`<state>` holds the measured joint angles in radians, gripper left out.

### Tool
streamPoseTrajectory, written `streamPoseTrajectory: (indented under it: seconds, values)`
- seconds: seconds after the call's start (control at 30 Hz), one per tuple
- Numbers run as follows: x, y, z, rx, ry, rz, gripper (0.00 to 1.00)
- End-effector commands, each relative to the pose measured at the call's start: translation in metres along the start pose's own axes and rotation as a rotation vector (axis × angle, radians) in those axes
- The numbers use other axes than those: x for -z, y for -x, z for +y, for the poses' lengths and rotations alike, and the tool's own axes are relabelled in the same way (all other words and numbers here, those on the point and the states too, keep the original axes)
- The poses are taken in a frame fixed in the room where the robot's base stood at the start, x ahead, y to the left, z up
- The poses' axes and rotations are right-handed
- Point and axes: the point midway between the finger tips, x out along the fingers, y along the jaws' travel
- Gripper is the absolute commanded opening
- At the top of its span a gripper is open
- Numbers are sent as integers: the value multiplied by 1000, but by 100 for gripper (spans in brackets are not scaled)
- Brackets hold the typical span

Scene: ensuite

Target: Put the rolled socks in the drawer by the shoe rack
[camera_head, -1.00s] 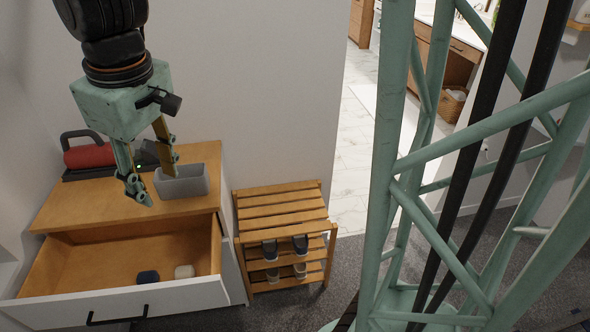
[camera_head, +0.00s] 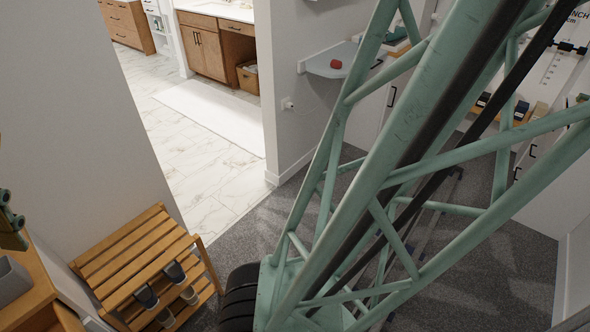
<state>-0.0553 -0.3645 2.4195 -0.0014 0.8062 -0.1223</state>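A small red rounded object (camera_head: 335,64) lies on a pale wall shelf (camera_head: 325,70); it may be the rolled socks, but it is too small to be sure. The wooden shoe rack (camera_head: 130,255) stands at the lower left with several shoes on its lower tiers. The wooden dresser top (camera_head: 28,302) shows at the left edge; its open drawer is out of view now. Only part of my gripper (camera_head: 11,228) shows at the left edge, above the dresser, so its opening cannot be read.
A grey bin (camera_head: 12,280) stands on the dresser top. My green lattice column crosses the view. Dark carpet (camera_head: 258,222) is clear between the rack and the column. A doorway opens onto a marble floor (camera_head: 190,140). Shelves with small items (camera_head: 520,108) are at the right.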

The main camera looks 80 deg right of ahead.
Motion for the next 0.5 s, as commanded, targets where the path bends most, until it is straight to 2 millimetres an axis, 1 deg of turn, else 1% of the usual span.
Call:
streamPoseTrajectory:
  seconds: [0.03, 0.23, 0.4, 0.5]
  values:
    - [-7, 6, 1, -3, -15, 10, 41]
    - [-36, 21, 2, -10, -70, 29, 41]
    - [-63, 31, 2, -13, -118, 42, 41]
    - [-76, 35, 1, -14, -144, 50, 41]
